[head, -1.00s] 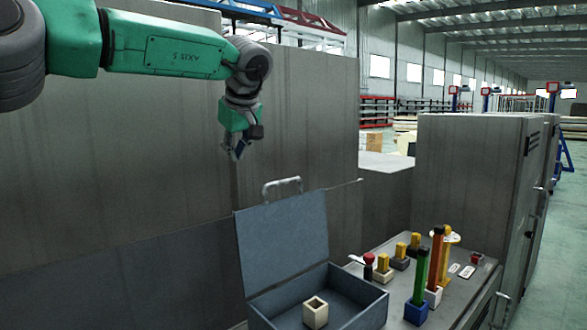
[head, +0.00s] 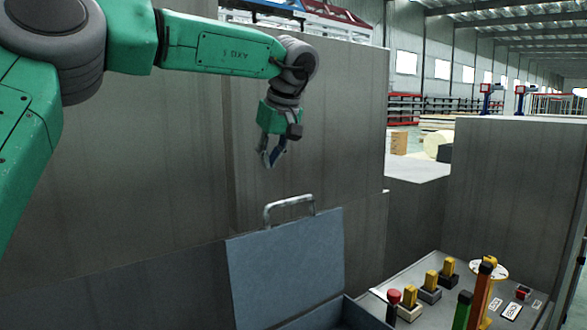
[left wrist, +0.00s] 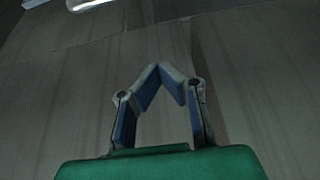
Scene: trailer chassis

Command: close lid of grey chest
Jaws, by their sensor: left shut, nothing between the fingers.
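The grey chest (head: 338,315) stands at the bottom of the head view, mostly cut off by the frame edge. Its blue-grey lid (head: 285,268) stands open and upright, with a metal handle (head: 290,207) on its top edge. My left gripper (head: 269,164) hangs above the lid handle, a little to its left in the picture, apart from it and empty. In the left wrist view the fingertips (left wrist: 163,72) meet. A pale curved bar, probably the handle (left wrist: 92,5), shows at the top edge there. My right gripper is in neither view.
A panel (head: 460,285) right of the chest carries a red button (head: 393,297), yellow blocks and upright coloured bars. Tall grey walls (head: 190,150) stand behind the lid. The air around my left gripper looks clear.

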